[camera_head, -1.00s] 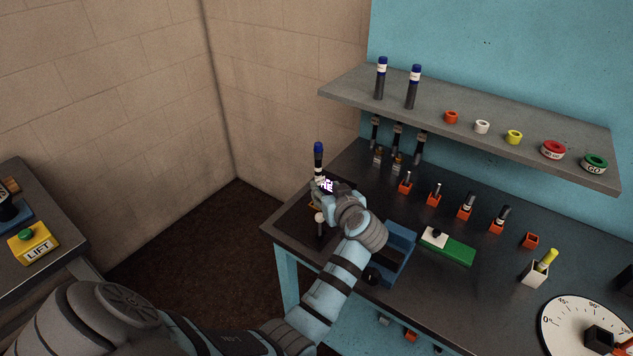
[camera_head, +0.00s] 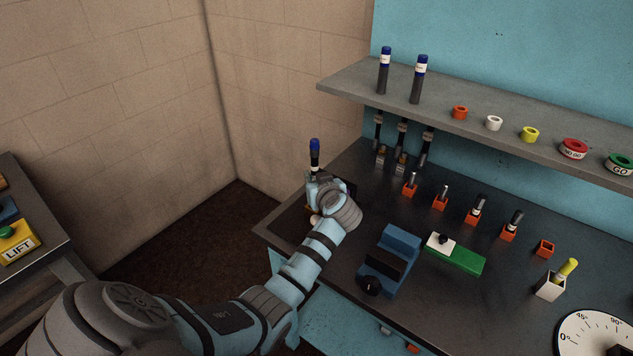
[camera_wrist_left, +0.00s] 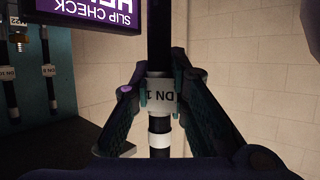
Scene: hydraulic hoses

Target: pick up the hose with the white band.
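A black hose with a blue top (camera_head: 314,146) stands upright at the left end of the workbench. My left gripper (camera_head: 315,181) is around it, below the blue top. In the left wrist view the fingers (camera_wrist_left: 160,92) close from both sides on the hose at its pale "DN" label, whose last characters are cut off. A white band (camera_wrist_left: 160,139) shows on the hose beside that label. The lower end of the hose is hidden by the gripper in the head view. My right gripper is not in view.
Two blue-topped hoses (camera_head: 384,72) (camera_head: 419,80) stand on the grey shelf (camera_head: 350,88), beside coloured rings. A blue block (camera_head: 398,244) and a green-and-white piece (camera_head: 463,258) lie on the bench. A purple "SLIP CHECK" display (camera_wrist_left: 97,14) is close to the hose.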

